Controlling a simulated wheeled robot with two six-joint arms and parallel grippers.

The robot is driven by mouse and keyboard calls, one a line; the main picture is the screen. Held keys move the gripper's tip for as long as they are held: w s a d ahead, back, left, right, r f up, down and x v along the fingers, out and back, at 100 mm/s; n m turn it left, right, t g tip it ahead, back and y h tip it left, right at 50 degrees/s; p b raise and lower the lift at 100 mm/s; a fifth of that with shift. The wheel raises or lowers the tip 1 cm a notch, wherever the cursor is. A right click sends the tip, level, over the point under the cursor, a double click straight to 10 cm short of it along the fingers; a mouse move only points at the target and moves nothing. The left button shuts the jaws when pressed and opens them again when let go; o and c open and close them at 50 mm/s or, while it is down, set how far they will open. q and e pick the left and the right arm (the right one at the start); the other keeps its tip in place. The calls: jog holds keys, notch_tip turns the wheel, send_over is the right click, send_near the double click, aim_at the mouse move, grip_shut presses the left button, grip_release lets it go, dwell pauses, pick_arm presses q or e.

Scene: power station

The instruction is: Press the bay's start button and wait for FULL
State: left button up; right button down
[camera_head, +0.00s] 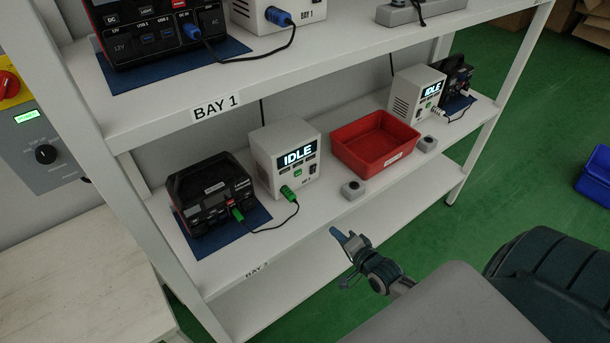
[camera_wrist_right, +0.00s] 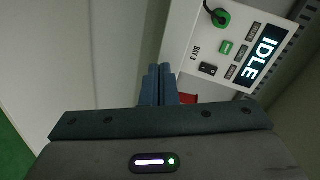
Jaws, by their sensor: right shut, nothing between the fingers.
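A white charger (camera_head: 286,157) with a screen reading IDLE stands on the middle shelf. It shows in the right wrist view (camera_wrist_right: 210,50), labelled BAY 3. A green button (camera_wrist_right: 226,47) is on its front beside a black switch (camera_wrist_right: 208,69). A green plug (camera_head: 287,192) joins its cable to a black power station (camera_head: 208,194) on a blue mat. My right gripper (camera_head: 337,235) is shut and empty in front of the shelf edge, apart from the charger. Its fingertips show in the wrist view (camera_wrist_right: 159,72). My left gripper is not in view.
Another IDLE charger (camera_head: 417,94) is at the far right. A white shelf post (camera_head: 90,130) rises at left.

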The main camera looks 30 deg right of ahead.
aim_at(299, 174)
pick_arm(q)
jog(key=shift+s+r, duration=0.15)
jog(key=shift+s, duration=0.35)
pick_arm(e)
notch_tip(299, 174, up, 9)
jog(key=w+m+t+y, duration=0.1)
jog(key=m+t, duration=0.1)
jog(key=m, duration=0.1)
jog(key=shift+w+r+t, duration=0.15)
jog(key=shift+w+t, duration=0.25)
